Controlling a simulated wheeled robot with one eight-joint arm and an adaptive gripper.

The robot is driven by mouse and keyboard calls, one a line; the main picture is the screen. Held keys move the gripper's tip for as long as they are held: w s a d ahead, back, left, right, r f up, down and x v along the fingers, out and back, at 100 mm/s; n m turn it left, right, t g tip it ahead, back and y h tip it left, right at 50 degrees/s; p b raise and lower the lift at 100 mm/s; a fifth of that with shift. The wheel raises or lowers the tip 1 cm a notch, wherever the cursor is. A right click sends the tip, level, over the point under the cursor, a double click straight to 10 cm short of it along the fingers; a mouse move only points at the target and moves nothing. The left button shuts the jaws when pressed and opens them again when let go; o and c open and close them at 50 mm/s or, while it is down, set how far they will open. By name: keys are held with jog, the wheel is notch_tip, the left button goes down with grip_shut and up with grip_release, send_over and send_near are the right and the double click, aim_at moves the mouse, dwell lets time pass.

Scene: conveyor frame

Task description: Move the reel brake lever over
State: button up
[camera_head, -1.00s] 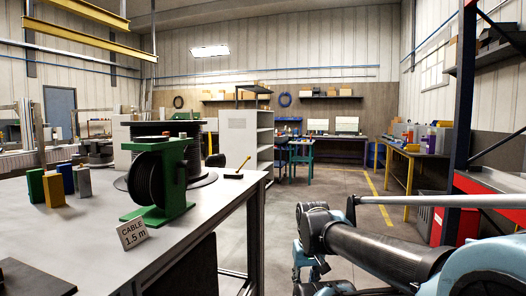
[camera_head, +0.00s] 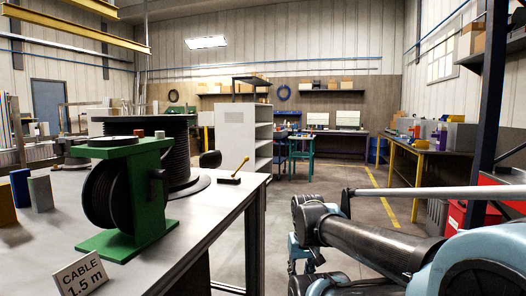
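A small lever with a yellow rod and ball tip (camera_head: 241,165) stands tilted up to the right on a black base near the far right corner of the grey table (camera_head: 232,205). Left of it is a green reel stand (camera_head: 150,210) with a black reel (camera_head: 107,195) and a dark knob on its side. A larger dark cable drum (camera_head: 180,150) stands behind. My arm (camera_head: 380,245) reaches in from the right, beyond the table's right edge and apart from the lever. I cannot make out my gripper's fingers.
A sign reading "CABLE 1.5 m" (camera_head: 79,277) stands at the table's front. Blue (camera_head: 20,188) and grey (camera_head: 40,192) blocks are at left. A white shelf cabinet (camera_head: 240,135) stands behind the table.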

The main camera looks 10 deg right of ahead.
jog(key=w+a+r+n+y, duration=0.3)
jog(key=w+r, duration=0.6)
jog(key=w+a+r+n+y, duration=0.2)
jog(key=w+a+r+n, duration=0.15)
jog(key=w+r, duration=0.6)
jog(key=n+t+y, duration=0.2)
jog(key=n+y, duration=0.3)
jog(key=n, duration=0.2)
send_near(240, 167)
jog(key=d+r, duration=0.3)
jog(key=shift+s+a+r, duration=0.15)
jog(key=shift+s, duration=0.05)
jog(key=x, duration=0.7)
jog(key=shift+a, duration=0.2)
jog(key=shift+c, duration=0.2)
jog(key=c, duration=0.6)
